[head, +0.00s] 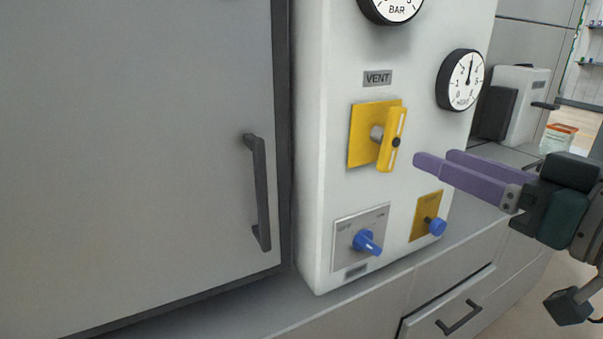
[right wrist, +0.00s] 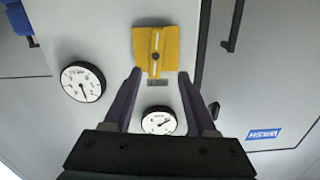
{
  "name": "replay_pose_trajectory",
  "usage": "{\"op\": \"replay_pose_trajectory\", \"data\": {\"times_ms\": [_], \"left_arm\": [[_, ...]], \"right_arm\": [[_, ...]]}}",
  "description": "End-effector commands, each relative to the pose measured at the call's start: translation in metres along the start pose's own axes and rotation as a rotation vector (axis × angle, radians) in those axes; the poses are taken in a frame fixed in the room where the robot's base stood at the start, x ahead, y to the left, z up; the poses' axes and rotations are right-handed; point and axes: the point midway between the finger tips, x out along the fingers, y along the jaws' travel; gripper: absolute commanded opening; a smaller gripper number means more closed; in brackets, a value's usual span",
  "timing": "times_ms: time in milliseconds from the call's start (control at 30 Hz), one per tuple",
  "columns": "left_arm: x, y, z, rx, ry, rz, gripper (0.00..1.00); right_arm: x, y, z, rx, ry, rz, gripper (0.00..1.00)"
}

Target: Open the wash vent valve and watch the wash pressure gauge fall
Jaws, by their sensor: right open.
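The vent valve has a yellow handle (head: 393,140) on a yellow plate (head: 361,152) under a VENT label (head: 377,78). The handle stands nearly upright. In the right wrist view the valve (right wrist: 156,50) lies beyond the fingertips. My left gripper is out of view.
A second gauge (head: 461,80) is at the panel's right. Below the valve are a blue knob (head: 367,243) and a blue button (head: 436,227) on a yellow plate. A grey door with a dark handle (head: 258,193) is left; the right wrist view shows a WASH label (right wrist: 264,134).

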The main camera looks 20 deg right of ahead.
Motion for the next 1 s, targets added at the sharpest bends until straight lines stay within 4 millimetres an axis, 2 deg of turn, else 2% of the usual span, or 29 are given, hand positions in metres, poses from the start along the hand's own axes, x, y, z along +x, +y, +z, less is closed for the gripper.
{"op": "replay_pose_trajectory", "data": {"times_ms": [33,267,700,1000], "left_arm": [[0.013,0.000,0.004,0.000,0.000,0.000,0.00],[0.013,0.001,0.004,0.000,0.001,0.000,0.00],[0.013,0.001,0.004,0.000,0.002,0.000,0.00],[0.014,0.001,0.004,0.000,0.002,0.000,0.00]], "right_arm": [[0.001,0.003,0.009,0.002,0.020,-0.004,0.57],[0.011,0.005,0.002,0.008,0.051,-0.010,0.57],[0.080,0.004,-0.002,0.005,0.049,-0.010,0.57],[0.100,0.003,-0.001,0.006,0.044,-0.009,0.57]]}}
